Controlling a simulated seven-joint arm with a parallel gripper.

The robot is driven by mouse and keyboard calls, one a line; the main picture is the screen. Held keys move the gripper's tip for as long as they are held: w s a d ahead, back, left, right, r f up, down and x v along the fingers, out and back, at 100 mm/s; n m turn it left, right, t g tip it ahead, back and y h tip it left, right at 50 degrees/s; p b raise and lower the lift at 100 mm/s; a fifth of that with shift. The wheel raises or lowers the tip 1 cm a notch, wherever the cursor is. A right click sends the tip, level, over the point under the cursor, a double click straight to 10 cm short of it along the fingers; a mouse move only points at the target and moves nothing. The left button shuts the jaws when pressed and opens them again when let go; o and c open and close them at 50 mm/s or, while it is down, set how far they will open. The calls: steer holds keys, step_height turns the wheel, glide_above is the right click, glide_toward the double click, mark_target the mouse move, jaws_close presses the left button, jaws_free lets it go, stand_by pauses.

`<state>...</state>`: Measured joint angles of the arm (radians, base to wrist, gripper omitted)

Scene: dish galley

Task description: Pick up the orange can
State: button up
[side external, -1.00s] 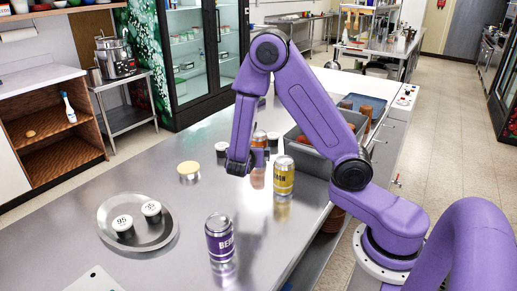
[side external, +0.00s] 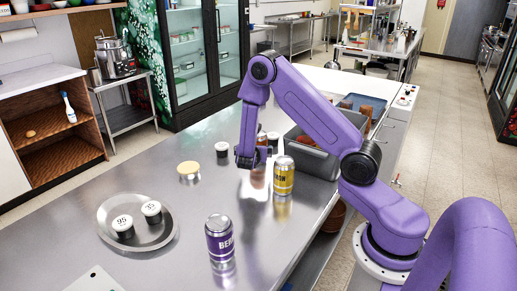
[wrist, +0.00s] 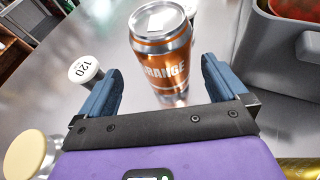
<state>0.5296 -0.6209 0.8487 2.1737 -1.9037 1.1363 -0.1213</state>
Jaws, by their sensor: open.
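The orange can (wrist: 165,62) stands upright on the steel counter in the wrist view, ahead of my gripper (wrist: 162,68) and roughly centred between its two blue-grey fingers. The fingers are spread and nothing is gripped. In the side view my gripper (side external: 253,160) is low over the counter and covers much of the orange can (side external: 261,140), so the exact gap there cannot be told.
A yellow can (side external: 283,178) stands close right of my gripper. A grey bin (side external: 317,158) is behind it. A jar (wrist: 83,70) is near the left finger. A purple can (side external: 220,240) and plate (side external: 103,213) are nearer.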

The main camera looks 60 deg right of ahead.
steer(key=shift+s+x, duration=0.15)
steer(key=shift+x, duration=1.2)
steer(key=shift+s+x, duration=0.15)
steer(key=shift+x, duration=1.2)
steer(key=shift+d+r, duration=0.1)
steer(key=shift+d, duration=0.05)
steer(key=shift+c, duration=0.3)
steer(key=c, duration=1.3)
steer(key=shift+r, duration=0.15)
